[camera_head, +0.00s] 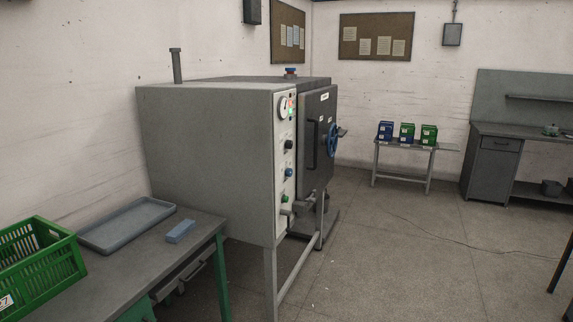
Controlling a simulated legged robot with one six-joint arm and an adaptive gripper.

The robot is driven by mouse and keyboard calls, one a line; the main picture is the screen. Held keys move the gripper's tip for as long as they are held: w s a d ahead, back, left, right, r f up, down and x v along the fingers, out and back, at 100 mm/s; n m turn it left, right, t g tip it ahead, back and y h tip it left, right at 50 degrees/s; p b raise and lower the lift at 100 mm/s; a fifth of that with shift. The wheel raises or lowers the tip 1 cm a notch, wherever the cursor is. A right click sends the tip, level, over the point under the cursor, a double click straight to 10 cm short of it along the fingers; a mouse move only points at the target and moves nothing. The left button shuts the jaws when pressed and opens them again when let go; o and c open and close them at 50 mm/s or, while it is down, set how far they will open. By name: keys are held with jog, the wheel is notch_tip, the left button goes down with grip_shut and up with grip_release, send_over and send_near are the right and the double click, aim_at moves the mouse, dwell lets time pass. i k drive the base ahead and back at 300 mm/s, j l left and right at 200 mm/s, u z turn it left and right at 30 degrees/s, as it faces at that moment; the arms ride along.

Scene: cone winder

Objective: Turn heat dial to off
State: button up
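A large grey box-shaped machine (205,160) stands on legs left of centre. Its narrow light control panel (284,160) is seen at a steep angle. The panel carries a round white gauge (283,107), a small red and green light (291,106), a dark knob (289,144), a blue knob or button (288,172) and a green one (284,198). The labels are too small to read. I cannot tell which control is the heat dial or where it points. My gripper is not in view.
A dark door (317,145) with a blue handwheel (332,140) is right of the panel. A table (150,255) with a green crate (40,275), grey tray (125,226) and blue block (180,231) stands at front left.

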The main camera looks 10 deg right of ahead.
aim_at(289, 144)
jog(key=i+z, duration=0.15)
jog(key=i, duration=1.1)
jog(key=i+j+z, duration=0.2)
jog(key=i, duration=1.1)
jog(key=l, duration=0.1)
